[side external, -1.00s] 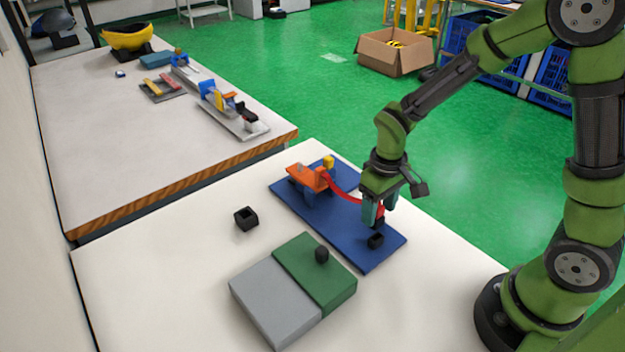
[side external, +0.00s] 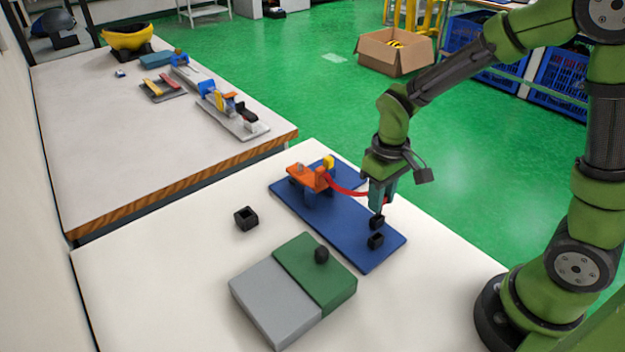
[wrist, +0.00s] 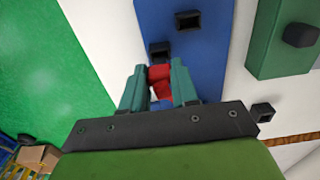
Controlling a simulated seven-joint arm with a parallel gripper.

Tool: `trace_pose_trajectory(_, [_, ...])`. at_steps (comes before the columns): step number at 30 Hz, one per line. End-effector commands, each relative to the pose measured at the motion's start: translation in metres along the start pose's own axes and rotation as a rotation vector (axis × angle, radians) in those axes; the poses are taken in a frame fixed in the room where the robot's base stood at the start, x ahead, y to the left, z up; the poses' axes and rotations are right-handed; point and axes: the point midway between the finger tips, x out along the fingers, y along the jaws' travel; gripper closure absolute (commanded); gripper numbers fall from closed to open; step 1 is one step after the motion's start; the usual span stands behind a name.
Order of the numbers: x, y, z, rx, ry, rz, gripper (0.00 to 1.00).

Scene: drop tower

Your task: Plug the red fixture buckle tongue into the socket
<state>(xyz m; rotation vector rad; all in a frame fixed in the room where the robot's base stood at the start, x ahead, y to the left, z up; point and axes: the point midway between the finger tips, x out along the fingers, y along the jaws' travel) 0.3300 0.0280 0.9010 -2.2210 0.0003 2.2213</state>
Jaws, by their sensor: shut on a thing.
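My gripper (side external: 381,206) is shut on the red buckle tongue (wrist: 159,74), which shows between the teal fingers in the wrist view. A red strap (side external: 346,190) runs from the tongue to the orange fixture (side external: 308,177) on the blue board (side external: 338,226). A black block (side external: 377,222) is just below the fingertips; it also shows just beyond the red piece in the wrist view (wrist: 160,52). The black socket (side external: 375,241), with a dark opening, is on the board in front of it, apart from it in the wrist view (wrist: 188,20). Whether the black block touches the board is unclear.
A green and grey block (side external: 292,290) with a black knob (side external: 322,255) lies left of the board. A small open black box (side external: 246,218) stands on the white table. A second table (side external: 150,150) with other fixtures is behind. The front table area is clear.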

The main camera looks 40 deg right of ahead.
Motion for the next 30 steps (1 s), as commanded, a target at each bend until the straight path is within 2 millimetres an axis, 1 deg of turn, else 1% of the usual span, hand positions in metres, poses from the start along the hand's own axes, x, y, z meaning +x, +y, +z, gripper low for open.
trace_pose_trajectory(1, [-0.013, 0.0, -0.002, 0.0, 0.008, 0.0, 0.88])
trace_pose_trajectory(3, [-0.028, 0.0, -0.001, 0.0, 0.007, 0.0, 0.88])
trace_pose_trajectory(6, [-0.046, 0.0, -0.001, 0.0, 0.007, 0.0, 0.88])
trace_pose_trajectory(9, [-0.056, -0.003, 0.001, -0.002, 0.002, 0.0, 0.88])
trace_pose_trajectory(11, [-0.055, -0.009, 0.006, -0.005, -0.001, 0.0, 0.88])
trace_pose_trajectory(15, [-0.039, -0.029, 0.023, -0.009, -0.004, 0.002, 0.88])
trace_pose_trajectory(18, [-0.028, -0.039, 0.032, -0.005, -0.002, 0.001, 0.88])
trace_pose_trajectory(21, [-0.022, -0.042, 0.035, -0.002, -0.001, 0.001, 0.88])
trace_pose_trajectory(30, [-0.008, -0.042, 0.035, 0.0, -0.001, 0.0, 0.88])
